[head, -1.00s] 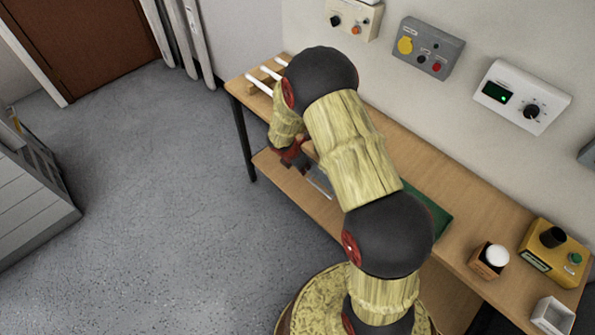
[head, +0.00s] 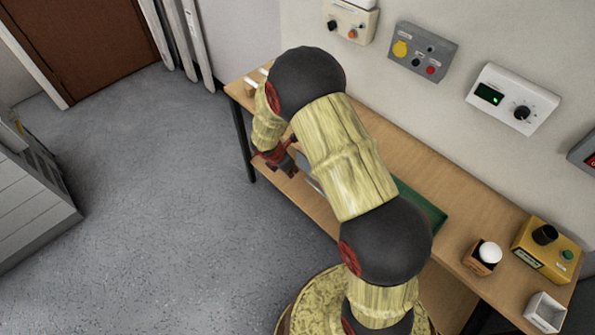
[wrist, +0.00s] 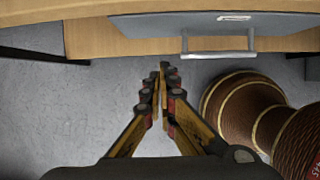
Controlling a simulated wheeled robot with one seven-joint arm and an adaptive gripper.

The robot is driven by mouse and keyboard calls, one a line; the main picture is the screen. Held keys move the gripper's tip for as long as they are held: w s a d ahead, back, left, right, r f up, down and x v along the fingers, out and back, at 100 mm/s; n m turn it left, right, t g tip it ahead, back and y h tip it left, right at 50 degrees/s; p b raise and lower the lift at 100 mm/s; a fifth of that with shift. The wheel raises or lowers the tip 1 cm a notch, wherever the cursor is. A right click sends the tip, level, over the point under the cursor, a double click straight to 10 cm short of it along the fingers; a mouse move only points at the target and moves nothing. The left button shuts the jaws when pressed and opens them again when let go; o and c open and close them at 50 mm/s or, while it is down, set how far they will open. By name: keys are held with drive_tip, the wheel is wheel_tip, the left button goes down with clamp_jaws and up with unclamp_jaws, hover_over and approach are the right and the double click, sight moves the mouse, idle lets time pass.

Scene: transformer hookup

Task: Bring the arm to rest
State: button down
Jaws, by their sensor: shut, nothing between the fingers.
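My arm reaches over the workbench (head: 478,205) from its front side and bends down at the far left end. My gripper (head: 287,170) hangs at the bench's front edge in the head view, partly hidden by the arm. In the wrist view my gripper (wrist: 163,72) is shut, its fingertips together with nothing between them. The fingers point toward the bench front, where a grey drawer (wrist: 180,24) with a metal handle (wrist: 219,56) shows. The fingertips appear apart from the drawer and handle.
A green mat (head: 424,206) lies on the bench, partly behind my arm. A wooden holder with a white knob (head: 490,252), a yellow box (head: 545,249) and a white tray (head: 544,313) stand at the right. Control boxes (head: 422,52) hang on the wall. The floor (head: 160,200) at left is clear.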

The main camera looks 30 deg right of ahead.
drive_tip(key=p+v, duration=0.1)
drive_tip(key=v, duration=0.5)
drive_tip(key=shift+p, duration=0.3)
drive_tip(key=shift+s+a, duration=0.1)
drive_tip(key=shift+s, duration=0.05)
drive_tip(key=s+r+m+g, duration=0.2)
drive_tip(key=s+r+m, duration=0.3)
drive_tip(key=s+m, duration=0.5)
drive_tip(key=s+a+r+m+t+y, duration=0.1)
drive_tip(key=s+r+m, duration=0.3)
drive_tip(key=r, duration=0.6)
drive_tip(key=s+a+r+m+t+y, duration=0.1)
drive_tip(key=s+a+r+m+t, duration=0.2)
drive_tip(key=s+r, duration=0.4)
drive_tip(key=s+a+r+m+t+y, duration=0.2)
drive_tip(key=s+r+m, duration=0.2)
drive_tip(key=r, duration=0.9)
drive_tip(key=shift+s+a+r+m, duration=0.2)
drive_tip(key=shift+s+m, duration=0.1)
drive_tip(key=shift+s, duration=0.35)
